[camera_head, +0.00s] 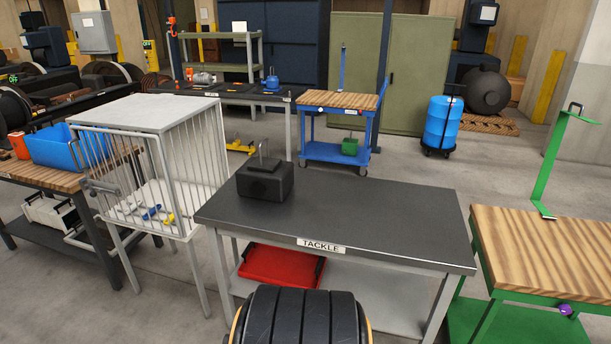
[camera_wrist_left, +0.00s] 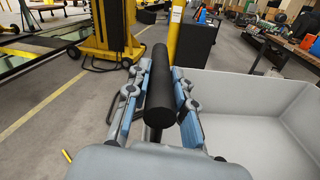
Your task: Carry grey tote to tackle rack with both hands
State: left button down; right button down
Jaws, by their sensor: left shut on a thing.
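The tackle rack (camera_head: 400,215) is a dark-topped table with a "TACKLE" label on its front edge, in the middle of the head view. A black block with a handle (camera_head: 265,182) stands at its back left corner. A red bin (camera_head: 280,266) sits on its lower shelf. In the left wrist view the grey tote (camera_wrist_left: 262,104) is at the right, its inside looking empty where it shows. My left gripper (camera_wrist_left: 157,98) has its blue pads shut on a black bar handle (camera_wrist_left: 160,78) beside the tote. The tote and both grippers are out of the head view.
A barred cage (camera_head: 185,150) stands left of the rack, beside a wooden bench with a blue bin (camera_head: 55,147). A green wood-topped table (camera_head: 550,250) is close on the right. A blue cart (camera_head: 340,150) and blue drum (camera_head: 442,122) stand behind. Most of the rack top is clear.

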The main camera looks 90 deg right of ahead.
aim_at(391, 216)
jog(key=z, duration=3.25)
jog(key=i+z, duration=0.15)
jog(key=i, duration=1.35)
